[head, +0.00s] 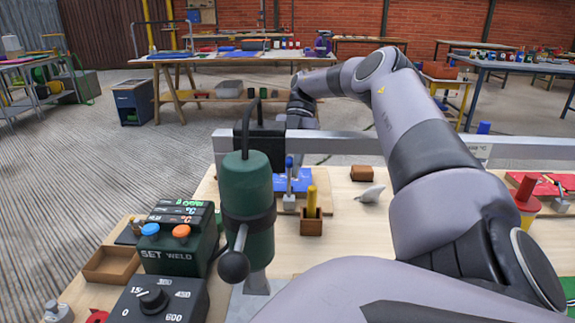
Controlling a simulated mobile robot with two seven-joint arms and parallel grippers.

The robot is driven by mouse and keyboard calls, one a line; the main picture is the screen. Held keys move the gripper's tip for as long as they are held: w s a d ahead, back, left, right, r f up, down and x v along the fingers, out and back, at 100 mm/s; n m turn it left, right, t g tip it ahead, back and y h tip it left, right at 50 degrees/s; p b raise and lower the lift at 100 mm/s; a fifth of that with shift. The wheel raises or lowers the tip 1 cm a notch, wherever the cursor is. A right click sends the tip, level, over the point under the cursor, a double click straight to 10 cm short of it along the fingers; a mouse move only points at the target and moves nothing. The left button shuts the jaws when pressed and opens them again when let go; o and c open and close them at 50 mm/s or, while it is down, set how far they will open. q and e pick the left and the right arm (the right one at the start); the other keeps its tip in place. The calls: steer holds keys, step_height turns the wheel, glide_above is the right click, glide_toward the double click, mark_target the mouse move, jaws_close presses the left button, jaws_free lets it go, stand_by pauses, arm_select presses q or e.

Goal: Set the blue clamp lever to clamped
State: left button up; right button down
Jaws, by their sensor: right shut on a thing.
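The small blue-tipped clamp lever (289,163) stands roughly upright on its grey base, at the near edge of a blue sheet (305,182) on the wooden bench. My right arm comes in from the right and bends down behind the grey rail. My right gripper (297,158) is low at the lever and shut on it. Its fingers are small, dark and mostly hidden, so the exact contact is hard to see. My left gripper is not in view.
A green welding head (247,190) with a ball-ended handle stands close in front, left of the lever. Green control boxes (180,240) are at left. The grey rail (345,145) crosses behind.

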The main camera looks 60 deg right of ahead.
steer(key=c, duration=1.2)
jaws_free()
steer(key=shift+o, duration=0.2)
step_height(320, 180, up, 10)
steer(key=shift+w+f+p, duration=0.1)
steer(key=shift+p, duration=1.05)
step_height(320, 180, up, 10)
steer(key=p, duration=0.9)
